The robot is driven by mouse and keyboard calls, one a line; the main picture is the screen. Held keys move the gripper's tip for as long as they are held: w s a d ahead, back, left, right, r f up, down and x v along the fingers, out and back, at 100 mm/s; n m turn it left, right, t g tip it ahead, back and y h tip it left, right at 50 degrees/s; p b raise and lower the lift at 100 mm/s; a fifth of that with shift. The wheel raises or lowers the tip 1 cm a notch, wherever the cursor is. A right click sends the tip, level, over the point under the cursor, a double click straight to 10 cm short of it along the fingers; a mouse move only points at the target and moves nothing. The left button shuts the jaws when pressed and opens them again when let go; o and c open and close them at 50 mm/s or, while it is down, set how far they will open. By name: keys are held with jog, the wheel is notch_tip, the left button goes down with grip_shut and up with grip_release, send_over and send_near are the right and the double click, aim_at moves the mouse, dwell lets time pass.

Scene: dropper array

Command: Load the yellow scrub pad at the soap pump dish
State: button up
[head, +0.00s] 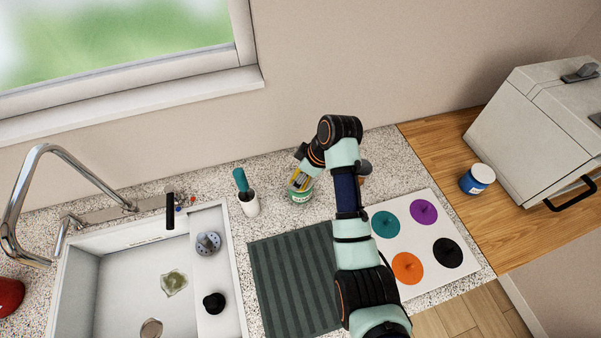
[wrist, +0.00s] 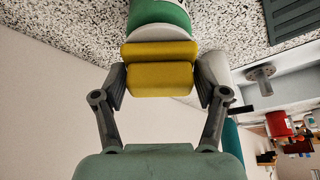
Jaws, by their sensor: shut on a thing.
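The yellow scrub pad (wrist: 160,78) is between the two grey fingers of my gripper (wrist: 160,88) in the wrist view. It shows as two yellow bands, one beyond the other; I cannot tell if they are one piece. The farther band meets the white top of a green and white round container (wrist: 160,12), which looks like the soap pump dish. In the head view this container (head: 300,196) stands on the speckled counter, with yellow (head: 295,177) just above it beside my gripper (head: 300,181). Whether the pad touches the container is unclear.
A white cup with a teal-handled tool (head: 249,204) stands to the left. The sink (head: 100,280) lies further left. A dark striped mat (head: 285,280) is in front. A white sheet with coloured discs (head: 415,240) and a blue jar (head: 478,180) are to the right.

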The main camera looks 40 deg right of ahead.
jog(key=shift+f, duration=0.45)
dwell(0.3)
dwell(0.4)
notch_tip(320, 180, up, 5)
jog(key=p, duration=0.4)
jog(key=shift+r+p, duration=0.65)
jog(key=shift+r, duration=0.4)
